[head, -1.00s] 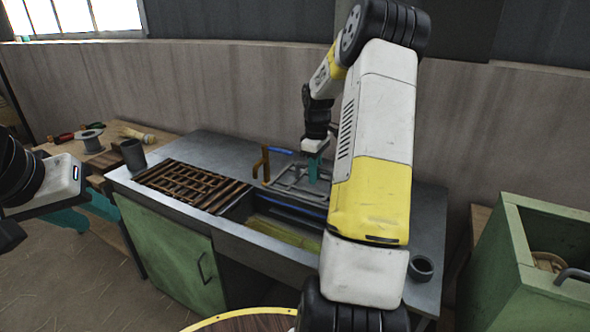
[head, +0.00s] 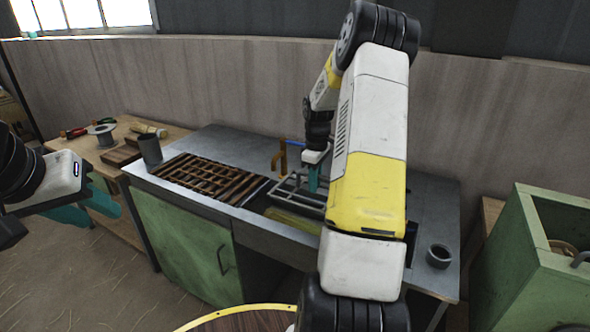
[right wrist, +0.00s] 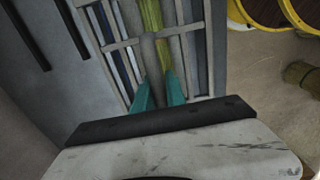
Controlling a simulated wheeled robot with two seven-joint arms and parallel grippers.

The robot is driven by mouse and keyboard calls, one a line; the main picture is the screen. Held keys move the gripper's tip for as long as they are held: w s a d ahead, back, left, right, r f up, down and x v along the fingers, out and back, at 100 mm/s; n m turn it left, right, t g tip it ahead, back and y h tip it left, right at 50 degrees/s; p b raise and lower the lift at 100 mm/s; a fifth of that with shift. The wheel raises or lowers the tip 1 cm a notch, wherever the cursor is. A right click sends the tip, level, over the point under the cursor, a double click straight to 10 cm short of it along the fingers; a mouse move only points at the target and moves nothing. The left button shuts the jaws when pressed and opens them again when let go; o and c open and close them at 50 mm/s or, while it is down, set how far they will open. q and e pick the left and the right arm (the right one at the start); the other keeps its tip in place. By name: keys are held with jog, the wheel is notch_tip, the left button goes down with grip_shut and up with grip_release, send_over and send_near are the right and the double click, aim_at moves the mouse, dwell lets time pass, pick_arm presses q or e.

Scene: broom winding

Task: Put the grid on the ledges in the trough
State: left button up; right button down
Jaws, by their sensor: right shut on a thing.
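The grey barred grid (head: 288,186) is in my right gripper (head: 314,181), over the trough (head: 292,222) in the metal bench. In the right wrist view, the teal fingers of the right gripper (right wrist: 159,88) are shut on a bar of the grid (right wrist: 123,44). A yellowish strip and the long sides of the trough show through its gaps. My forearm hides the right part of the grid and trough. I cannot tell whether the grid touches the ledges. My left gripper (head: 97,208) is open and empty, left of the bench.
A brown slatted rack (head: 205,180) lies left of the trough, with a grey cup (head: 150,150) behind it. An orange-brown upright handle (head: 281,156) stands behind the grid. A grey ring (head: 438,256) sits at the right. A green bin (head: 512,260) stands beside the bench.

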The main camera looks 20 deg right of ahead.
jog(key=shift+f, duration=6.9)
jog(key=c, duration=1.3)
grip_release()
notch_tip(320, 180, up, 15)
jog(key=shift+f, duration=0.1)
